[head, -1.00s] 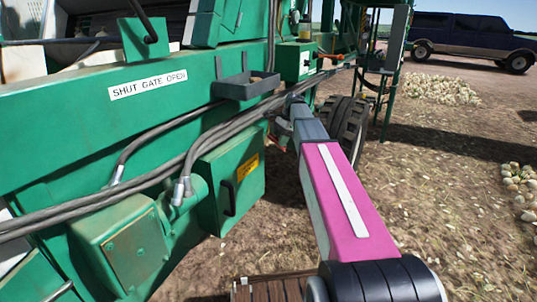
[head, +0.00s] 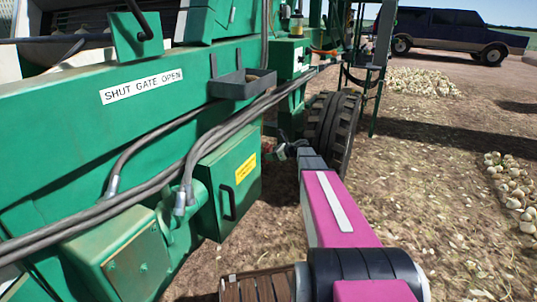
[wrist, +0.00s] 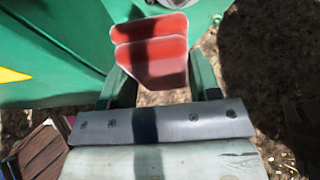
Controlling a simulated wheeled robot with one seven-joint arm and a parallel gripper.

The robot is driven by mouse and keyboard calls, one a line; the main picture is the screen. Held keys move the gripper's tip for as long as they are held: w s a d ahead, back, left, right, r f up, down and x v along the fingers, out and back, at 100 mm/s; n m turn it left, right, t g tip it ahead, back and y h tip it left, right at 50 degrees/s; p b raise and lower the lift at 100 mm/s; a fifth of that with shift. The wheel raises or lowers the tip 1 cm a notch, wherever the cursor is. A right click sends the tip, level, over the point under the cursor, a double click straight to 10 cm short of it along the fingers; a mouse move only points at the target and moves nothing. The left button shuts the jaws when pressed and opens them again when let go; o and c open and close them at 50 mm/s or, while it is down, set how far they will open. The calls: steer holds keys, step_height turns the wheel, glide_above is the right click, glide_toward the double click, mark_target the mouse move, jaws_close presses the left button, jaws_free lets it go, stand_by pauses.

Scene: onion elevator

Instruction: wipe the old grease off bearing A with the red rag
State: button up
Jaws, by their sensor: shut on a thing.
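My gripper (wrist: 160,78) is shut on the red rag (wrist: 150,50), which shows as a folded red piece between the two dark green fingers in the wrist view. In the head view my gripper (head: 285,150) is small, at the far end of my arm, low beside the green machine and left of the black tyre. A grey rounded part (wrist: 174,3) is cut off by the top edge of the wrist view, just beyond the rag. I cannot tell if it is bearing A, or whether the rag touches it. No label for bearing A is readable.
The green machine (head: 60,120) fills the left, with thick grey hoses (head: 150,185) and a green box (head: 228,185) jutting out. A tyre (head: 335,128) stands beyond my gripper. Bare ground (head: 430,200) lies open at right, with onion heaps (head: 422,82) and a dark pickup (head: 445,33).

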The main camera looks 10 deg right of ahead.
steer(key=w+a, duration=0.3)
steer(key=a, duration=0.2)
steer(key=shift+w, duration=0.25)
stand_by(0.3)
steer(key=shift+w+a+r, duration=0.1)
steer(key=shift+w+a, duration=0.5)
steer(key=shift+a, duration=0.2)
stand_by(0.9)
steer(key=shift+w, duration=0.1)
steer(key=w+d, duration=0.4)
steer(key=w, duration=0.1)
steer(key=shift+w, duration=0.2)
stand_by(0.6)
steer(key=s+a, duration=0.4)
steer(key=s, duration=0.1)
steer(key=shift+s, duration=0.25)
stand_by(0.7)
